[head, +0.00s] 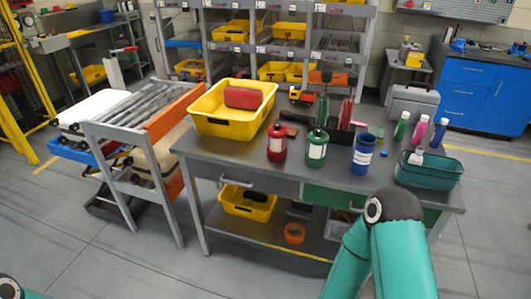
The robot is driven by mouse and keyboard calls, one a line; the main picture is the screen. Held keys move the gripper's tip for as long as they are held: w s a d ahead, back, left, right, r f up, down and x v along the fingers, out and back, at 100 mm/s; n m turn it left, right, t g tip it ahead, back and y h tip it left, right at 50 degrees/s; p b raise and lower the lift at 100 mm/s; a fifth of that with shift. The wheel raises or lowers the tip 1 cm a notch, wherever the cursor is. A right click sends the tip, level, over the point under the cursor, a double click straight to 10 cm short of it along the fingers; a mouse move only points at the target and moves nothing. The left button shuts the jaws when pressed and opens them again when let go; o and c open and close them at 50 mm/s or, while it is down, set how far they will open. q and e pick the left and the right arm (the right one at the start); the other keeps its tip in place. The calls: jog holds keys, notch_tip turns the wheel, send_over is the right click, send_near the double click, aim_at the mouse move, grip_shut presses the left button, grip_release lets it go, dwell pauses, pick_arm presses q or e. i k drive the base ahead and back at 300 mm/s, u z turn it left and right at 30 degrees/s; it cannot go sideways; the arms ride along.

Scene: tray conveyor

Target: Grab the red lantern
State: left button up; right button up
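The red lantern (277,144) stands upright on the grey workbench (220,152), in front of the yellow bin. It has a pale panel on its front. A similar green lantern (317,149) stands just to its right, apart from it. Neither of my grippers is in view. Teal links of one of my arms fill the lower right, and a small part of my other arm shows at the lower left corner. Nothing touches the red lantern.
A yellow bin (207,122) holding a red object stands behind left. A blue canister (363,153), a teal basket (430,173) and several bottles stand to the right. A roller conveyor (150,103) is left of the bench. The bench front near the lanterns is clear.

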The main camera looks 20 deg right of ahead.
aim_at(277, 148)
jog(key=z, duration=0.15)
jog(key=i, duration=0.85)
